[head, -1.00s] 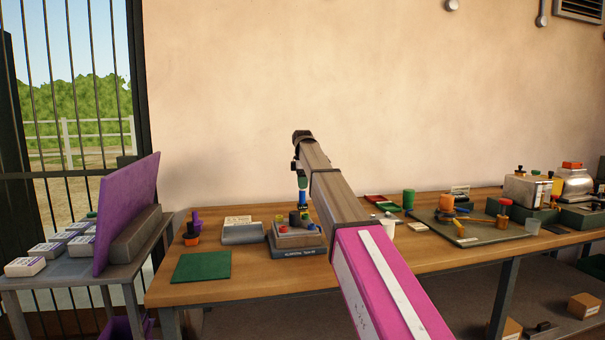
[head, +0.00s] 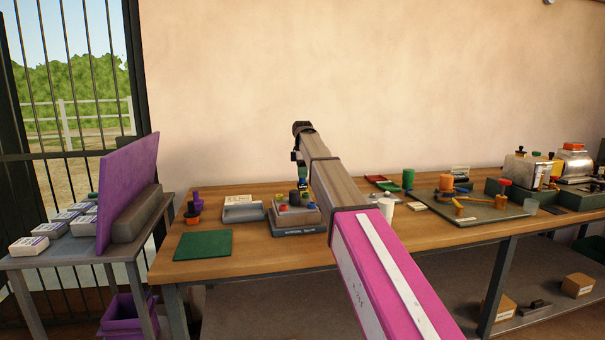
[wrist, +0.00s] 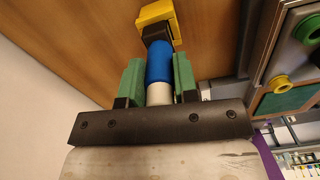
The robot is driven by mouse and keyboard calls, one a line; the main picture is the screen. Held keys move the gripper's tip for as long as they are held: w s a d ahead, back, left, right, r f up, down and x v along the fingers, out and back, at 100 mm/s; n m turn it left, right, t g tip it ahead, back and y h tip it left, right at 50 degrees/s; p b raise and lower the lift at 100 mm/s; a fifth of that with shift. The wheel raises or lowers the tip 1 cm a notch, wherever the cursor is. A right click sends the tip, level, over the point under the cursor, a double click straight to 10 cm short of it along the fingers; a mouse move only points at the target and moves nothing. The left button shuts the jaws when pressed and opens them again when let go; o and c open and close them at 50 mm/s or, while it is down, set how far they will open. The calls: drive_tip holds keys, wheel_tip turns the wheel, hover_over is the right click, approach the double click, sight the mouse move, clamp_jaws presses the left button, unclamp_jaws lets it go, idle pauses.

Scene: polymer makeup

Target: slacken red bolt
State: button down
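My gripper (head: 302,172) hangs at the end of my arm, over the small grey fixture block (head: 295,217) on the bench. In the wrist view, its green fingers (wrist: 158,72) are shut on a blue-handled tool (wrist: 160,62) with a white end between them. The tool has a black neck and a yellow head (wrist: 157,14) pointing away from the gripper. The red bolt (head: 282,208) appears as a small red top at the left front of the fixture, below my gripper. The wrist view shows a green ring (wrist: 308,28) and a yellow ring (wrist: 281,84), but no red bolt.
A grey tray (head: 243,213) and a green mat (head: 203,245) lie left of the fixture. A white cup (head: 386,208) and a green cylinder (head: 408,179) stand to its right. A large board (head: 470,218) with tools lies further right. The wall rises behind the bench.

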drive_tip(key=shift+r, duration=0.75)
idle(0.6)
drive_tip(key=shift+r, duration=2.25)
